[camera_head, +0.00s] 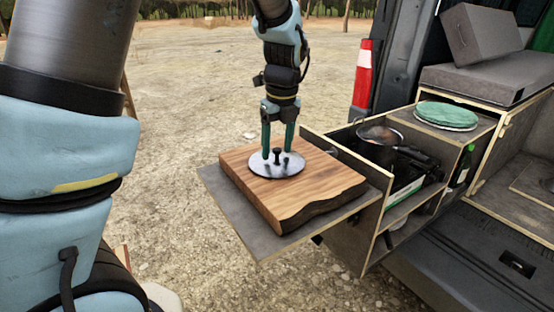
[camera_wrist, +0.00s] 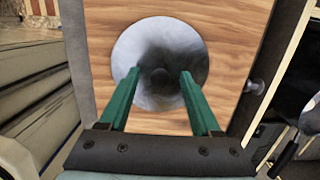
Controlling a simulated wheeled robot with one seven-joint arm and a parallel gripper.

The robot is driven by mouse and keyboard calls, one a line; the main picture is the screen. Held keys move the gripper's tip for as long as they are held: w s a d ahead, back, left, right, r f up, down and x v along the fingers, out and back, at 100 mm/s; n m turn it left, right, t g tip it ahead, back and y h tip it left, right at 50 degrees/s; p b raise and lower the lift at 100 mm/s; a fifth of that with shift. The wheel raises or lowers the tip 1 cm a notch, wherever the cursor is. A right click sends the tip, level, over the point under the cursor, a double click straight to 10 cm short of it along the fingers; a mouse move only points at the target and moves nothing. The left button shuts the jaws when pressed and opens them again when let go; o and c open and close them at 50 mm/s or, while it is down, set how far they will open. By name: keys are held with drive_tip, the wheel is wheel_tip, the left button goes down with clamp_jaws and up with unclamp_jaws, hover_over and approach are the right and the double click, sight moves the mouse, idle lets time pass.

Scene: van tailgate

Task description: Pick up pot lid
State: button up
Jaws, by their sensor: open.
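The pot lid (camera_head: 289,168) is a round, shiny metal disc with a dark knob (camera_head: 277,154) at its middle. It lies flat on the wooden board (camera_head: 240,169), and in the wrist view the lid (camera_wrist: 158,45) fills the space past the fingers. My gripper (camera_head: 277,155) points straight down over the lid with its two green fingers apart, one on each side of the knob. In the wrist view the open fingers (camera_wrist: 157,75) reach over the lid with the dark, shadowed knob between them. I cannot tell whether the fingertips touch the lid.
The board rests on a grey pull-out shelf (camera_head: 222,196) on the van's side. To the right, a pan (camera_head: 379,133) stands in the open kitchen box, with a green-topped round item (camera_head: 447,114) on the counter beyond. Open gravel ground lies to the left.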

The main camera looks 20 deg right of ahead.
drive_tip(key=shift+c, duration=0.2)
clamp_jaws()
drive_tip(key=shift+r, duration=0.15)
idle(0.4)
